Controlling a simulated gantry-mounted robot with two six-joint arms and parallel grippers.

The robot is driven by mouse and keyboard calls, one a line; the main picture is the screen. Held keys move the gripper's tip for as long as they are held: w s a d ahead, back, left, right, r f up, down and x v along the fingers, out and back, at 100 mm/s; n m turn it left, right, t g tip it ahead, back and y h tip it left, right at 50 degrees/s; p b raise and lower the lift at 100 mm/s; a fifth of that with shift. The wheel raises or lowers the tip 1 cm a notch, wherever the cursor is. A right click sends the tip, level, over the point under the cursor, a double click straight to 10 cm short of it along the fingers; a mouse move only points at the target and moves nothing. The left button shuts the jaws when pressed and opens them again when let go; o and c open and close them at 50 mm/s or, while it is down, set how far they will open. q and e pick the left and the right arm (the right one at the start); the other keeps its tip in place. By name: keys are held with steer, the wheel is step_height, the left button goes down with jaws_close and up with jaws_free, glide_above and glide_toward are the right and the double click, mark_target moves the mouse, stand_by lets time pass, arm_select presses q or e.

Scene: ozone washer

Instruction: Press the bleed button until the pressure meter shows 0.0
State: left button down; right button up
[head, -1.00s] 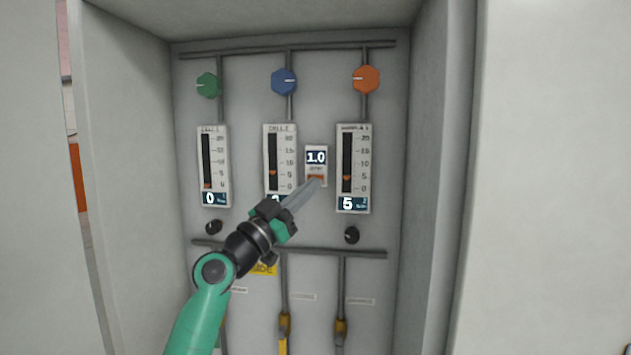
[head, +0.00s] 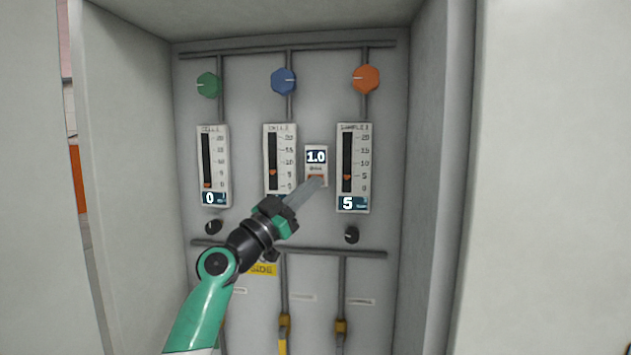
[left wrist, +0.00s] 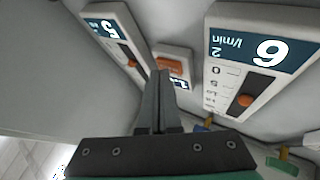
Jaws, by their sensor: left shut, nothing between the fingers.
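The small pressure meter (head: 316,157) in the middle of the panel reads 1.0. The orange-red bleed button (head: 316,177) sits just below its display. The button also shows in the left wrist view (left wrist: 172,65), where my fingers partly cover the meter's display. My left gripper (head: 320,182) is shut and empty, its fingertips at the lower edge of the button. In the left wrist view the fingertips (left wrist: 160,76) overlap the button's near side; I cannot tell whether they touch it. My right gripper is not in view.
Flow meters stand on both sides: the left one (head: 214,165) reads 0, the right one (head: 353,165) reads 5, and the middle one (head: 280,155) is partly hidden by my gripper. Green (head: 208,85), blue (head: 284,82) and orange (head: 366,79) knobs sit above. Cabinet walls enclose the panel.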

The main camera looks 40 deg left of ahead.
arm_select(q)
steer(key=shift+w+a, duration=0.1)
steer(key=shift+w, duration=0.05)
stand_by(0.3)
steer(key=shift+s+d, duration=0.45)
steer(key=shift+s, duration=0.25)
steer(key=s+d, duration=0.1)
steer(key=s, duration=0.1)
steer(key=s+d, duration=0.1)
steer(key=s, duration=0.1)
steer(key=shift+s+d+b, duration=0.1)
steer(key=shift+d+b, duration=0.2)
steer(key=shift+d, duration=0.05)
stand_by(0.6)
